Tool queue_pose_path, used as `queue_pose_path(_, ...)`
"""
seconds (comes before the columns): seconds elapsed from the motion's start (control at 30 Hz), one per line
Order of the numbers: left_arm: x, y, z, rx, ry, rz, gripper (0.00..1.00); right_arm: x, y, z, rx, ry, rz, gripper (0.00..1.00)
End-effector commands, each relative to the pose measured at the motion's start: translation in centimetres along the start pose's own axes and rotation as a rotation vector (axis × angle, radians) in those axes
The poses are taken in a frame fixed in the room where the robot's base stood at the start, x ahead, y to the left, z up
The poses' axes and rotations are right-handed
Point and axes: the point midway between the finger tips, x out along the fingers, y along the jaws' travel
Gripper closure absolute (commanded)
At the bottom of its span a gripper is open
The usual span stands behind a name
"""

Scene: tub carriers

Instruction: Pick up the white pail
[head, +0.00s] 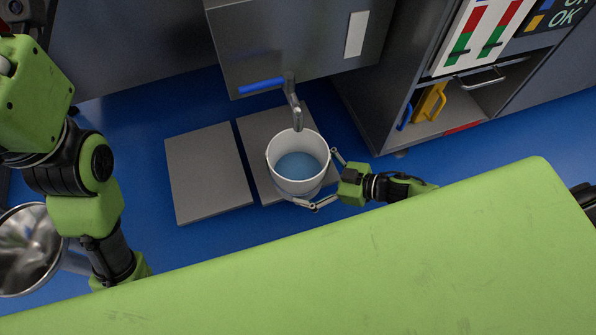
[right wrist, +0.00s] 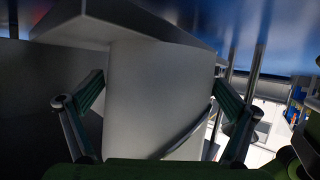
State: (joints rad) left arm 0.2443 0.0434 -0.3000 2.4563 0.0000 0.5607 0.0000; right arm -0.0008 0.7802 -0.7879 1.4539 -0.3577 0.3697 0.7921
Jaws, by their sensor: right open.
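The white pail (head: 298,187) stands upright under a tap (head: 293,95), over the right one of two grey slabs (head: 268,190). Blue liquid shows inside it. My right gripper (head: 316,178) is open at the pail's right side, one finger on each side of its wall. In the right wrist view the pail's pale wall (right wrist: 150,95) fills the space between the open fingers (right wrist: 155,115). A dark curved strip, perhaps its handle, crosses its lower right. I cannot tell whether the fingers touch it. My left arm is at the left; its gripper is hidden.
A grey cabinet (head: 300,45) with the tap's blue lever (head: 262,86) stands behind the pail. A shelf (head: 445,115) with a yellow item is at the right. A shiny metal vessel (head: 25,250) is at the far left. Blue floor lies open left of the slabs.

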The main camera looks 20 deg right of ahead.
Motion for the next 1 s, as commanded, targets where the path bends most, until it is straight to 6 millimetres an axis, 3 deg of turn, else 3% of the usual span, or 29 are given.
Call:
queue_pose_path(0.2,0.5,0.4,-0.9,0.006,0.043,0.016,1.0,2.4,0.0,0.1,-0.001,0.002,-0.001,0.0)
queue_pose_path(0.47,0.7,0.4,-0.9,0.006,0.044,0.017,1.0,2.5,-0.1,0.0,0.0,0.0,-0.001,0.0)
queue_pose_path(0.7,0.8,0.4,-0.9,0.006,0.044,0.018,1.0,2.5,0.0,-0.3,-0.001,0.007,-0.001,0.54)
queue_pose_path(1.0,0.9,0.4,-1.0,0.005,0.045,0.018,1.0,2.5,0.0,-0.4,-0.001,0.006,-0.001,0.54)
